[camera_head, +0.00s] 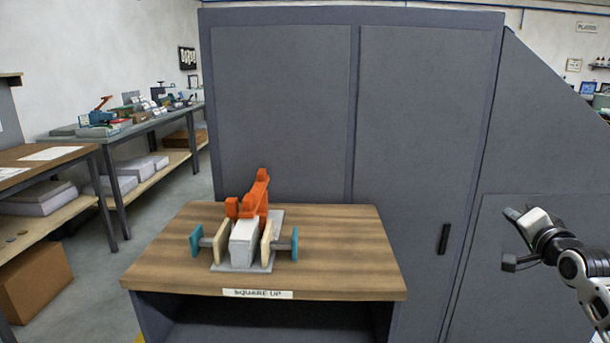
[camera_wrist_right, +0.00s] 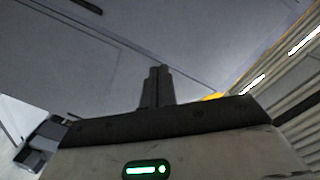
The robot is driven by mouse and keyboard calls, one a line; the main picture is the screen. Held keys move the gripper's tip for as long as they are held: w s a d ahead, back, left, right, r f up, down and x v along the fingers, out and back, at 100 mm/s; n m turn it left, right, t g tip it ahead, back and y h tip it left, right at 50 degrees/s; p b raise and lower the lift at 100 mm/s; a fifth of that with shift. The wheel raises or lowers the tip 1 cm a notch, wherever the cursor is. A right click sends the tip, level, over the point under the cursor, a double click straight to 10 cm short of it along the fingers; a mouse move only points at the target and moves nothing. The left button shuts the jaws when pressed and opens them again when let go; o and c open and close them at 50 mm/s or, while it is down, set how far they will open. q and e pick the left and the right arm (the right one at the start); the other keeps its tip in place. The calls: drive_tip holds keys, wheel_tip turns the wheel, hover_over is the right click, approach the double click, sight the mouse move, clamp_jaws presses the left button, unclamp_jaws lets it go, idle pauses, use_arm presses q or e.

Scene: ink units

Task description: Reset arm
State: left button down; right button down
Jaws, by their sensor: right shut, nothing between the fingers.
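My right gripper (camera_head: 511,213) is raised at the right side of the head view, in front of the grey cabinet and apart from the wooden-topped stand. In the right wrist view its fingers (camera_wrist_right: 157,72) are together with nothing between them. The left gripper is not in either view.
The stand (camera_head: 350,270), labelled "SQUARE UP", bears an orange, white and teal fixture (camera_head: 243,240). A large grey cabinet (camera_head: 420,120) stands behind it. Workbenches (camera_head: 150,125) with tools and paper stacks line the left wall. A cardboard box (camera_head: 35,280) sits at lower left.

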drive_tip(key=s+d+r+n+h, duration=0.15)
drive_tip(key=d+n+h, duration=0.45)
drive_tip(key=n, duration=0.7)
drive_tip(key=s+a+f+n+g+y, duration=0.1)
drive_tip(key=s+a+f+g+y, duration=0.3)
drive_tip(key=a+f, duration=0.6)
drive_tip(key=s+a+f+n+t+y, duration=0.1)
drive_tip(key=s+a+f+n+y, duration=0.1)
drive_tip(key=s+a+f, duration=0.65)
drive_tip(key=s+a+f+m+g+y, duration=0.1)
drive_tip(key=s+a+f+y, duration=0.1)
drive_tip(key=s+a+f, duration=0.4)
drive_tip(key=s+a+f+m+g+y, duration=0.1)
drive_tip(key=s+a+f, duration=0.4)
drive_tip(key=s+a, duration=0.6)
drive_tip(key=s+g, duration=0.1)
drive_tip(key=s, duration=0.3)
drive_tip(key=shift+s+f+m+g+y, duration=0.25)
drive_tip(key=shift+f+m+g+y, duration=0.05)
drive_tip(key=shift+f+m+y, duration=0.1)
drive_tip(key=shift+a, duration=0.1)
